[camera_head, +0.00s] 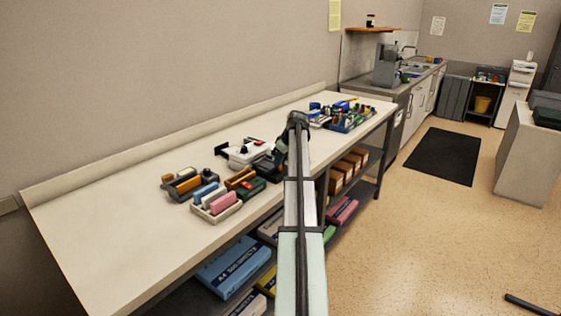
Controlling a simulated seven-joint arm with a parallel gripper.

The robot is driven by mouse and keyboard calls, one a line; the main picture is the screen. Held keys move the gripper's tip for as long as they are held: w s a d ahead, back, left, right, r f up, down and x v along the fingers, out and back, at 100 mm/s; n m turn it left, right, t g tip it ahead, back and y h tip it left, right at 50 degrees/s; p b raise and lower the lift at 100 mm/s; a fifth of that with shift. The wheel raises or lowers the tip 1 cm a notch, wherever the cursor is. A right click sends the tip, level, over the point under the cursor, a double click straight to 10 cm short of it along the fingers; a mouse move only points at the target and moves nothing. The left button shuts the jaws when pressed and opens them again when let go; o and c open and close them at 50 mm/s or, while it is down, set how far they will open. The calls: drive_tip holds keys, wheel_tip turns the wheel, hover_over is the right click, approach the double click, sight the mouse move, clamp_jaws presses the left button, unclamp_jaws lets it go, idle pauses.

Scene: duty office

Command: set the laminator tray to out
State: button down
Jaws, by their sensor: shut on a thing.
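A small white machine with dark parts (240,153), which looks like the laminator, sits on the long bench among other items. My gripper (277,158) is low over the bench at the machine's right side, below the bent end of my arm. It is shut on a dark part there, apparently the laminator tray. The fingertips and the held part are small and dark, and my arm hides some of that area. How far the tray is out cannot be told.
A pale tray of coloured blocks (216,208) and a dark organiser (183,186) stand left of the machine. A blue bin of small items (350,120) stands beyond my arm. The bench's near-left top (95,215) is clear. Boxes (234,265) fill the shelf below.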

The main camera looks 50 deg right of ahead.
drive_tip(key=shift+s, duration=2.05)
drive_tip(key=c, duration=1)
unclamp_jaws()
drive_tip(key=shift+c, duration=0.2)
drive_tip(key=v, duration=1.3)
drive_tip(key=shift+r, duration=0.35)
